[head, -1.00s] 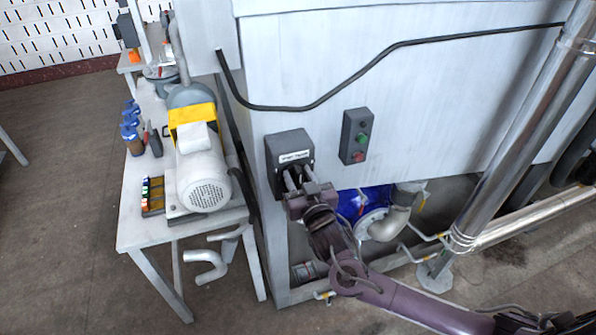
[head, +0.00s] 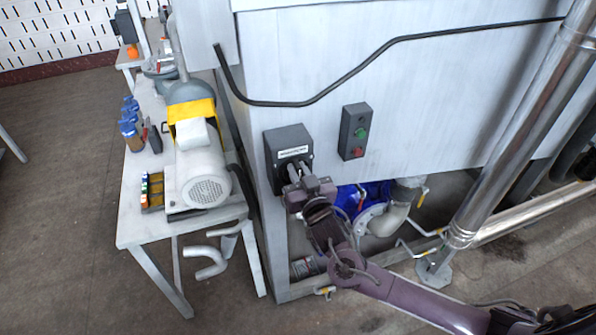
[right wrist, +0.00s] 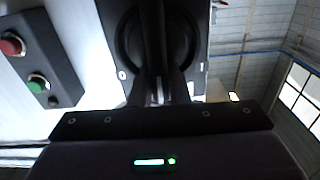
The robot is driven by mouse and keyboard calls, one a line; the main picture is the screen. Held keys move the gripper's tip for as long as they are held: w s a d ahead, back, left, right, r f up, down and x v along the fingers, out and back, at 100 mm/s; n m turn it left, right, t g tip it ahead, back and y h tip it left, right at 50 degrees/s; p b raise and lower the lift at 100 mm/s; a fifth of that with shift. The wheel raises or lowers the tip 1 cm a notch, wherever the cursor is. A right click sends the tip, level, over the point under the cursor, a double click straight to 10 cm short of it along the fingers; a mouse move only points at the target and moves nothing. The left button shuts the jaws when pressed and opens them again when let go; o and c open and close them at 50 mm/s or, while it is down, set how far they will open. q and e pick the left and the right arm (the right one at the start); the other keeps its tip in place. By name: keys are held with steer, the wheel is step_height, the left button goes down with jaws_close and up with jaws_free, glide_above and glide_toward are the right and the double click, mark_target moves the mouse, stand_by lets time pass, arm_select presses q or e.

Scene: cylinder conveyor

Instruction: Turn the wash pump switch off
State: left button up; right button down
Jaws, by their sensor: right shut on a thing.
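The wash pump switch is a dark grey box (head: 289,141) with a white label, mounted on the pale machine panel. My right gripper (head: 294,176) is at the front of this box, its fingers shut on the switch handle. In the right wrist view the fingers (right wrist: 160,90) close on the dark handle (right wrist: 151,30) in front of a round dark dial on the box. The handle is mostly hidden by the fingers in the head view. My left gripper is not in view.
A control box with green and red buttons (head: 354,132) is right of the switch. A black cable (head: 330,90) runs above. A table (head: 135,215) with a motor (head: 203,175) stands left. A large metal pipe (head: 520,130) stands right.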

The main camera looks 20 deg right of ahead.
steer(key=shift+d+f+m+b, duration=0.45)
steer(key=shift+m+b, duration=0.15)
steer(key=shift+m, duration=2.3)
steer(key=shift+d+f+m+b, duration=0.45)
steer(key=shift+m+b, duration=0.1)
steer(key=shift+m, duration=2.35)
steer(key=shift+d+f+m+b, duration=0.45)
steer(key=shift+m+b, duration=0.15)
steer(key=shift+m, duration=2.3)
steer(key=c, duration=1.4)
jaws_free()
steer(key=shift+w, duration=0.1)
